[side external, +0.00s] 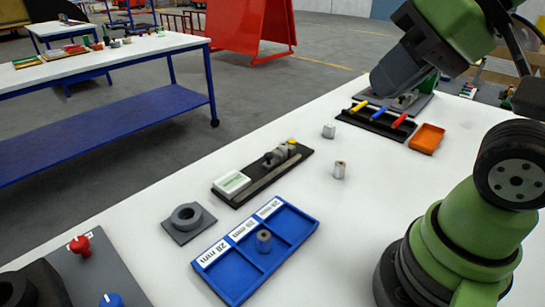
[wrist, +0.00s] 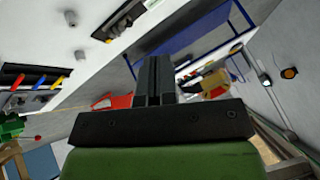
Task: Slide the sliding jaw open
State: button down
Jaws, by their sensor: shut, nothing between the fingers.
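A long black base (side external: 228,198) in the middle of the white table carries a white labelled block, a slim rail and small grey jaw-like parts (side external: 278,155) with a yellow knob. I take these grey parts to be the sliding jaw's fixture, but the gap between the jaws is too small to tell. The fixture also shows at the top of the wrist view (wrist: 125,18). My gripper (wrist: 152,75) is shut and empty, its dark fingers together. It is high at the table's back right, well away from this fixture; its fingertips are hidden in the side view.
A blue sorting tray (side external: 238,272) holds one metal cylinder; a grey ring fixture (side external: 187,222) is beside it. Two loose metal pieces (side external: 340,169) (side external: 329,131) stand right of the fixture. A coloured-handle rack (side external: 376,124) and orange tray (side external: 427,139) lie below my gripper.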

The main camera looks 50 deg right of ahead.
jog(key=c, duration=1.4)
grip_release()
jog(key=shift+w, duration=0.15)
jog(key=o, duration=0.4)
jog(key=shift+m+g+h, duration=0.6)
jog(key=shift+m+h, duration=0.1)
jog(key=shift+m, duration=0.1)
jog(key=w, duration=0.2)
jog(key=w+d, duration=0.2)
jog(key=w, duration=0.1)
jog(key=shift+w+f, duration=0.1)
jog(key=shift+w, duration=0.2)
jog(key=shift+o, duration=0.2)
jog(key=m+g+h, duration=0.3)
jog(key=h, duration=0.1)
send_over(268, 154)
jog(key=s+a, duration=0.3)
notch_tip(268, 154, down, 18)
jog(key=x, duration=1)
jog(key=shift+f, duration=0.15)
